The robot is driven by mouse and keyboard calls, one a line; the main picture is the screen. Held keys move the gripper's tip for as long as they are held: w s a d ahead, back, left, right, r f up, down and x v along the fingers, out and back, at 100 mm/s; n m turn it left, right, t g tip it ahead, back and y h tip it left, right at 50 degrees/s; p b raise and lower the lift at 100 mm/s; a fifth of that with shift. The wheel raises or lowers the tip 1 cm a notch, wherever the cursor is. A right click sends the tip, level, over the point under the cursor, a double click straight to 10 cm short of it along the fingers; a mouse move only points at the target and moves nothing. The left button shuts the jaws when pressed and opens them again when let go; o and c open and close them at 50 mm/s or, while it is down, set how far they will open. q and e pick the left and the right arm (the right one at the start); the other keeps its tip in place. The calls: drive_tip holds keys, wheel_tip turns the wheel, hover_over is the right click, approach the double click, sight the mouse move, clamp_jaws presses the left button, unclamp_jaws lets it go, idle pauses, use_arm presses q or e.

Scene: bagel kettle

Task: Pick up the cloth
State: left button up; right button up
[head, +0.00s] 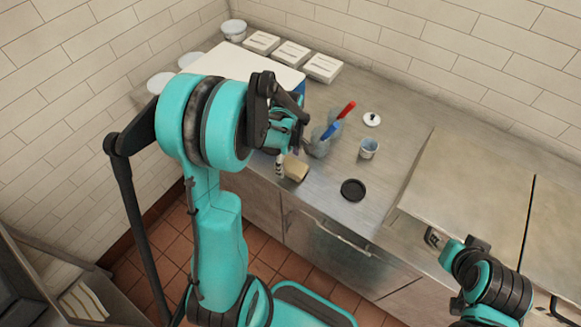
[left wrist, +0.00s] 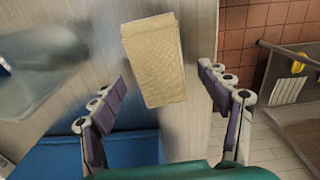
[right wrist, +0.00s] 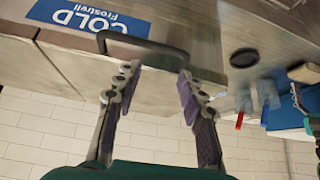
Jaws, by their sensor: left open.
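The tan folded cloth (head: 296,169) lies at the front edge of the steel counter in the head view. In the left wrist view the cloth (left wrist: 155,60) shows its quilted surface, ahead of and between the spread fingers. My left gripper (head: 289,155) is over the counter's front edge, close to the cloth, partly hidden by my arm. Its jaws (left wrist: 163,88) are open and empty. My right gripper (right wrist: 157,85) has its fingers apart, with a black bar handle (right wrist: 143,47) showing beyond them. I cannot tell whether they touch the handle.
A black disc (head: 353,190) lies to the right. A white-topped blue box (head: 228,62) is at the back left. Counter between disc and cup is clear.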

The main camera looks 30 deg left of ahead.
sight(290, 164)
use_arm(q)
drive_tip(key=c, duration=1.1)
drive_tip(key=shift+c, duration=0.2)
drive_tip(key=shift+r, duration=0.15)
drive_tip(key=shift+r, duration=0.3)
drive_tip(key=r, duration=0.1)
drive_tip(key=r+p, duration=0.1)
drive_tip(key=r, duration=0.2)
drive_tip(key=shift+d+p, duration=0.3)
drive_tip(key=shift+p, duration=0.05)
drive_tip(key=d+r+p, duration=0.2)
drive_tip(key=d+r, duration=0.4)
drive_tip(key=d, duration=0.5)
drive_tip(key=shift+r, duration=0.1)
